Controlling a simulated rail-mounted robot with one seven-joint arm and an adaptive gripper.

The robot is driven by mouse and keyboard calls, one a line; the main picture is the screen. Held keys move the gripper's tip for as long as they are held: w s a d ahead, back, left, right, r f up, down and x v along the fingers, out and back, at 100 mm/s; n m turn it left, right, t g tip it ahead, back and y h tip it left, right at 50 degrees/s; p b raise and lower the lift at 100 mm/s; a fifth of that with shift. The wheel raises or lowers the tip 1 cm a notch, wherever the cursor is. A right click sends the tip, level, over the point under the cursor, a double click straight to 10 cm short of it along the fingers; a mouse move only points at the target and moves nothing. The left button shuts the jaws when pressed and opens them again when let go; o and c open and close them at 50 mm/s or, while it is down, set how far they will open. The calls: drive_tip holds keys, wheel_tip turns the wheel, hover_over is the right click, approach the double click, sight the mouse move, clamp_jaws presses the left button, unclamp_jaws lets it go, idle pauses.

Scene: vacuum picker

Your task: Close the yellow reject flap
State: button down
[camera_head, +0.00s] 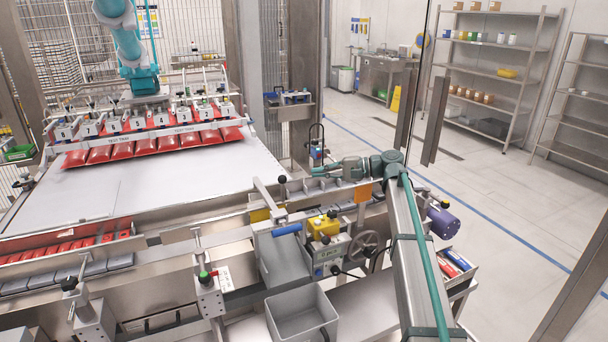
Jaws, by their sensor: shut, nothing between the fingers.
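A yellow panel (262,214), which looks like the reject flap, shows at the conveyor's near rail, at the top of a grey chute (284,262). It is partly hidden by a metal bracket, and I cannot tell its exact angle. A lever arm with a black ball knob (282,179) rises just above it, and a blue grip (286,230) lies across the chute top. My gripper (318,171) is shut and empty, small in the picture. It is up and to the right of the flap, apart from it, with my arm reaching in from the lower right.
A yellow block (323,226) and a handwheel (363,244) stand right of the chute. A grey bin (302,317) sits below it. An orange plate (364,191) and conveyor rails lie below my wrist. Red packs (150,144) hang under a picker head over the white belt.

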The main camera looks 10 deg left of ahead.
drive_tip(key=shift+w+d+r, duration=0.1)
drive_tip(key=shift+d+r, duration=0.1)
drive_tip(key=shift+d, duration=0.85)
